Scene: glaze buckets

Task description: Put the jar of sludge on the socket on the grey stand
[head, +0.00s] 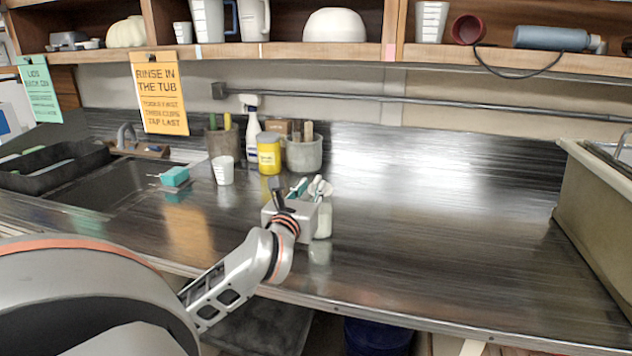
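A small grey box-like stand (306,224) is on the steel counter near the middle, partly hidden behind my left wrist. I cannot make out a socket on it. A small jar with pale, whitish-green contents (323,219) stands upright close against the right side of the stand; I cannot tell whether they touch. My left gripper (279,197) is over the left part of the stand, to the left of the jar. Its dark fingers are small and foreshortened, so their opening is unclear. I see nothing held in it. My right gripper is out of view.
Brush-like tools (299,188) rise by the stand. Behind are a yellow tub (269,156), a spray bottle (252,135), a grey pot (304,154) and a white cup (223,170). A sink (110,195) is left, a large beige tub (590,205) right. The counter's right half is clear.

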